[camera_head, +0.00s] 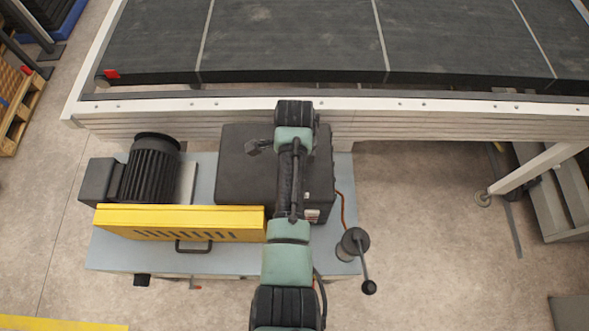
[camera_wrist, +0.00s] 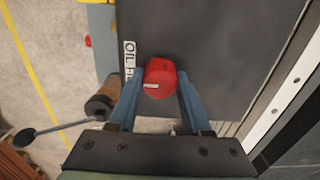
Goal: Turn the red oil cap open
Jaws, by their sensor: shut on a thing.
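The red oil cap (camera_wrist: 160,78) sits on the black box (camera_wrist: 205,40) in the wrist view, beside a white label reading "OIL", partly hidden. My gripper (camera_wrist: 160,85) has its two blue fingers on either side of the cap and is shut on it. A short pale mark shows on the cap. In the head view my arm reaches over the black box (camera_head: 245,170) and hides the cap and my fingers.
A yellow guard (camera_head: 180,221) and a dark motor (camera_head: 150,170) stand left of the box. A lever with a black knob (camera_head: 369,287) stands to its right. The conveyor frame (camera_head: 420,120) runs behind.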

